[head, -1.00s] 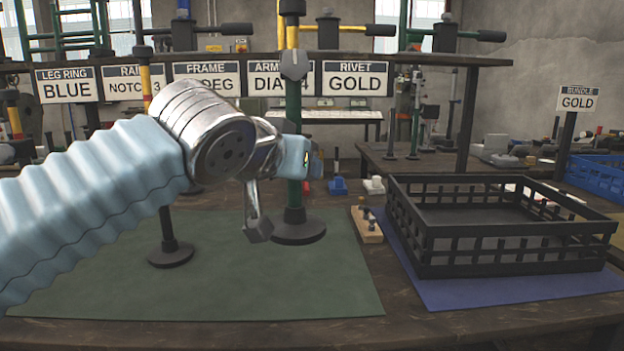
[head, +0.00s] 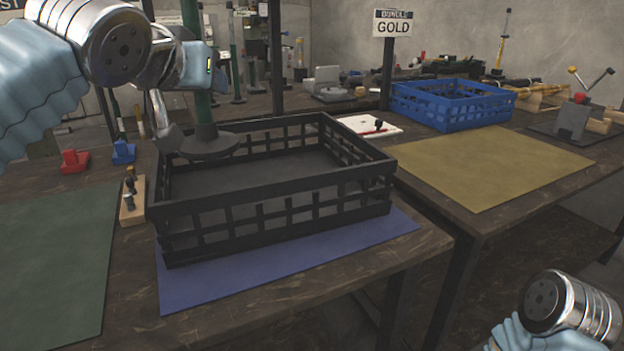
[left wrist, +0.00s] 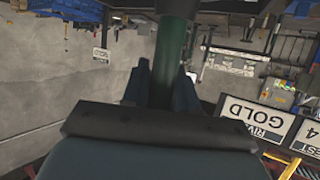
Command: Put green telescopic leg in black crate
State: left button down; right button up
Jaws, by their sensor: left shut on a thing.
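My left gripper (head: 200,68) is shut on the green telescopic leg (head: 204,108) and holds it upright, with its round black foot down. In the head view the foot overlaps the back left corner of the black crate (head: 285,218). Its exact height over the rim is hard to tell. The crate is slatted, open at the top and looks empty inside; it stands on a blue mat. The left wrist view shows the green leg (left wrist: 173,55) between both fingers. My right arm shows at the lower right, but its gripper is out of the frame.
A green mat (head: 55,265) lies at the left. A small wooden block with pegs (head: 131,200) stands beside the crate's left side. A blue crate (head: 450,104) and a yellow mat (head: 490,165) are on the table at the right. A gap separates the two tables.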

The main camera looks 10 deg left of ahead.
pick_arm(q)
jog(key=shift+w+d+f, duration=0.15)
jog(key=shift+w, duration=0.4)
jog(key=shift+w+d+f, duration=0.1)
jog(key=shift+w+d, duration=0.05)
jog(key=shift+w, duration=0.35)
jog(key=shift+w+a+f, duration=0.2)
jog(key=shift+w+f, duration=1.85)
jog(key=shift+w, duration=0.05)
jog(key=shift+w+a+f, duration=0.2)
jog(key=shift+w+f, duration=1.85)
jog(key=shift+f, duration=0.05)
jog(key=shift+w+a+f, duration=0.2)
jog(key=shift+w+f, duration=1.85)
jog(key=shift+w, duration=0.05)
pick_arm(e)
jog(key=shift+w+d+r, duration=0.1)
jog(key=shift+w+d, duration=0.15)
jog(key=shift+d, duration=0.1)
pick_arm(q)
jog(key=shift+f, duration=0.15)
jog(key=c, duration=0.9)
grip_release()
pick_arm(e)
jog(key=shift+f, duration=0.2)
